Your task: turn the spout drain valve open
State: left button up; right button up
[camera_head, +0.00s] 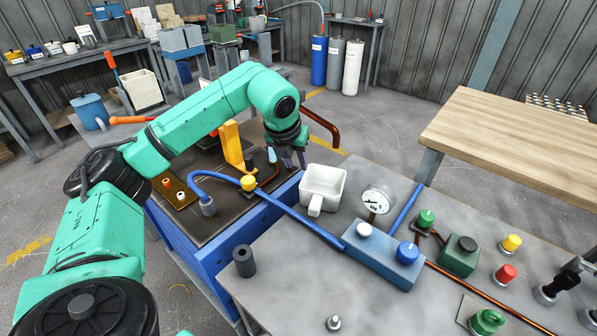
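My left arm reaches in from the left over a dark-topped blue bench. My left gripper (292,160) points down near the bench's right side, with its dark fingers apart and nothing seen between them. A small pale blue piece (271,155) stands just left of the fingers, by a copper pipe. An upright yellow part (232,145) stands farther left. I cannot tell which of these is the spout drain valve.
A white container (323,188) is close right of the gripper. A gauge (378,200), a blue valve block (383,255) and several coloured knobs are on the grey table (300,290). A curved brown pipe (322,122) rises behind the gripper. A wooden table (520,145) is at right.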

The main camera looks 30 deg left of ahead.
aim_at(248, 183)
jog(key=k, duration=1.5)
